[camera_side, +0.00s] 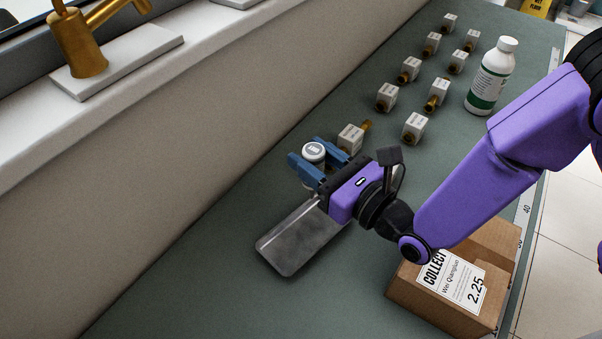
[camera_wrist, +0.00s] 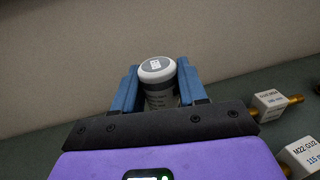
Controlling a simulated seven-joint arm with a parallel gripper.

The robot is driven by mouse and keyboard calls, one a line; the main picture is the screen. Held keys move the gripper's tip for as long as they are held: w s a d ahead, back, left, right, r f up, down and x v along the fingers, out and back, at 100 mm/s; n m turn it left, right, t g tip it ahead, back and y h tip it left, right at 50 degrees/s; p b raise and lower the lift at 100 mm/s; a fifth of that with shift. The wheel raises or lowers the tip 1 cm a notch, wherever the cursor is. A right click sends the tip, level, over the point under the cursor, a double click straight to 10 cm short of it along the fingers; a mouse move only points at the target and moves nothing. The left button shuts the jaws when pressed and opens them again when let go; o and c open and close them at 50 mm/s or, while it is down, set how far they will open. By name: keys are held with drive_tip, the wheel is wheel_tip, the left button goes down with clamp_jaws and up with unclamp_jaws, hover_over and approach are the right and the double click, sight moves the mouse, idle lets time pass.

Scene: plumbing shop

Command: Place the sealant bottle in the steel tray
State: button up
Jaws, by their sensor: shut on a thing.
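The sealant bottle (camera_side: 314,152), small with a white cap, is between the blue fingers of my gripper (camera_side: 306,151) in the side view. My gripper is shut on it. In the wrist view, the bottle (camera_wrist: 158,72) stands about upright, with a label on its cap top and a grey body; its lower part is hidden by my gripper. The shallow steel tray (camera_side: 298,244) lies on the bench below and nearer than the bottle. My gripper covers the tray's far end, so I cannot tell whether the bottle is over that end or beyond it.
Several white-tagged brass fittings (camera_side: 387,97) stand in rows up the bench (camera_side: 245,215). A white bottle with a green label (camera_side: 490,77) stands at the back right. A cardboard box (camera_side: 450,290) is at the right front edge. A wall (camera_side: 180,140) borders the left.

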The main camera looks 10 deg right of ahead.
wheel_tip(320, 180, down, 6)
drive_tip(key=w+a, duration=0.1)
drive_tip(key=shift+w+a+r, duration=0.15)
drive_tip(key=shift+w+a, duration=0.05)
drive_tip(key=shift+a, duration=0.15)
drive_tip(key=shift+f, duration=0.6)
drive_tip(key=o, duration=1.1)
drive_tip(key=r+v, duration=0.1)
drive_tip(key=v, duration=0.6)
drive_tip(key=shift+s+d, duration=0.15)
drive_tip(key=shift+s, duration=0.1)
drive_tip(key=shift+r, duration=0.1)
